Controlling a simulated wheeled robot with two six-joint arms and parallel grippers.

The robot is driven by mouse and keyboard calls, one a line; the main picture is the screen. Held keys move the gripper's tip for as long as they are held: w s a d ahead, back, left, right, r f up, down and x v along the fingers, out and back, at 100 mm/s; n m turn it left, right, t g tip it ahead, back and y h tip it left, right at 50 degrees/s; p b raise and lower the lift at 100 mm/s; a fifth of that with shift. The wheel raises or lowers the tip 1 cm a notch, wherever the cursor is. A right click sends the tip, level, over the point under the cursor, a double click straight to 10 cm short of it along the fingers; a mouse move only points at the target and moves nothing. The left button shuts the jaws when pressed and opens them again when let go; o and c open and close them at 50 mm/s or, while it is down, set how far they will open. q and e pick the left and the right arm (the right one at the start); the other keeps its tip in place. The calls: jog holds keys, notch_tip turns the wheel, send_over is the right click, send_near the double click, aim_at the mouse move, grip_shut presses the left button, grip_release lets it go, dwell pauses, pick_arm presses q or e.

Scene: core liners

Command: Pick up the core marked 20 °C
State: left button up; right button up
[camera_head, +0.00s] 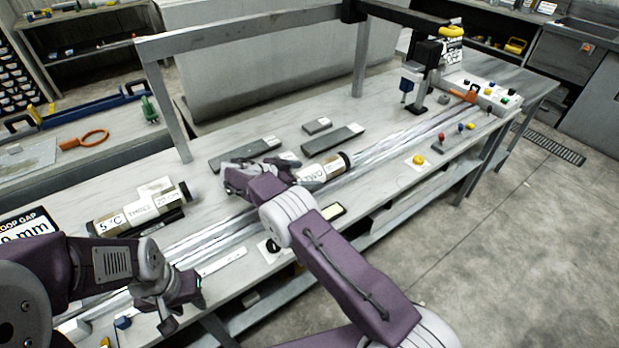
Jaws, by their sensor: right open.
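A clear-and-dark core cylinder with black end caps and a label reading "TWO" (324,170) lies on the bench beside my right gripper (245,180). The rest of its label is hidden, so I cannot read a temperature on it. My right gripper is open, just left of this core; its fingers are partly hidden by its own wrist. Another core, marked "5 °C" and "THREE" (135,212), lies on the left of the bench.
Long clear rails (390,145) run along the bench (235,125). Dark grey blocks (333,139) lie behind. A metal frame (240,32) stands over the back. A black-and-white device (424,75) and a button panel (486,97) are at the far right. A yellow button (418,160) sits near the front edge.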

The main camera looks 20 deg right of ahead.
aim_at(304, 172)
jog(key=c, duration=1.8)
jog(key=shift+w+r, duration=0.1)
jog(key=shift+r, duration=0.05)
grip_shut()
jog(key=shift+w+r, duration=0.1)
jog(key=shift+r, duration=0.5)
notch_tip(304, 172, up, 3)
jog(key=shift+f, duration=0.1)
jog(key=s+d+r+b, duration=0.3)
jog(key=s+r, duration=0.4)
jog(key=s, duration=0.4)
jog(key=shift+s+d, duration=0.15)
jog(key=shift+d, duration=0.15)
